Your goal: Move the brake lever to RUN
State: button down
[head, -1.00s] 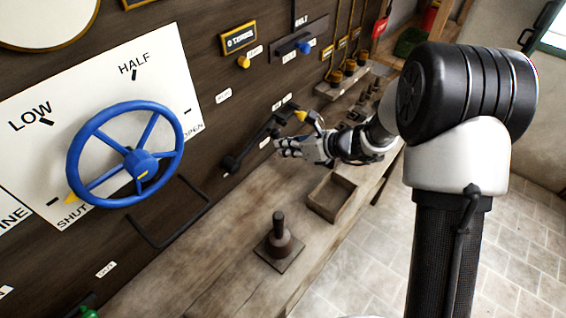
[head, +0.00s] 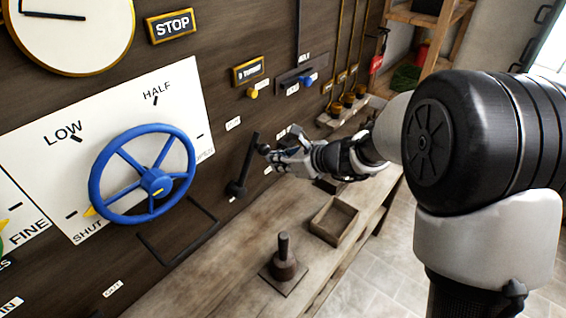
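The brake lever appears to be the black lever (head: 247,162) on the dark plank wall, right of the blue wheel. It pivots at its lower end and now stands steeply, leaning slightly right. My gripper (head: 268,153) is at the right side of its upper part, with the fingertips touching it or very close. The fingers overlap from this angle, so I cannot tell whether they are open or shut, or whether they grip the lever. Small white labels, one upper left of the lever (head: 233,124) and one to its right (head: 280,133), are too small to read.
The blue handwheel (head: 155,183) stands out from the wall at left. Below, a wooden bench (head: 205,262) carries an open wooden box (head: 334,221) and a dark post on a square base (head: 284,262). A STOP sign (head: 171,26) hangs above.

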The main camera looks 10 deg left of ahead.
jog(key=shift+s+a+r, duration=0.65)
jog(key=shift+s+r, duration=0.15)
jog(key=shift+r, duration=0.2)
notch_tip(320, 180, down, 4)
jog(key=w+d+b, duration=0.2)
jog(key=d+b, duration=0.1)
jog(key=s+d+r+p, duration=0.3)
jog(key=s+d+r, duration=0.1)
jog(key=s, duration=0.4)
jog(key=shift+d+r, duration=0.15)
jog(key=shift+d, duration=0.25)
